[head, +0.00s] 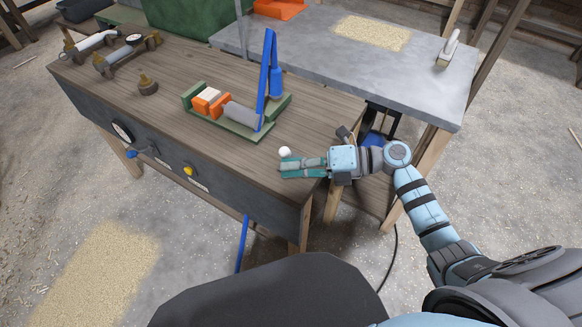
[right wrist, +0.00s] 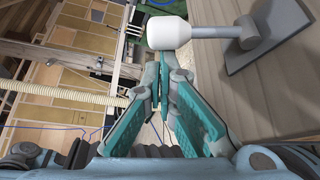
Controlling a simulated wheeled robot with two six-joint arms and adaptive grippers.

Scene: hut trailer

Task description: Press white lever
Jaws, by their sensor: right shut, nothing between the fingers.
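The white lever shows in the head view as a small white knob (head: 285,152) near the right front of the wooden workbench. In the right wrist view its rounded white knob (right wrist: 169,32) sits on a grey rod from a plate on the wood. My right gripper (head: 284,167) is shut and empty, fingers pointing left, right beside the knob. In the right wrist view the closed fingertips (right wrist: 163,62) are just below the knob; whether they touch it I cannot tell. The lever's rod and plate are hidden in the head view. My left gripper is not in view.
The workbench (head: 180,110) carries a green fixture with orange blocks and a tall blue lever (head: 267,80). A grey metal table (head: 400,75) with a brush stands behind.

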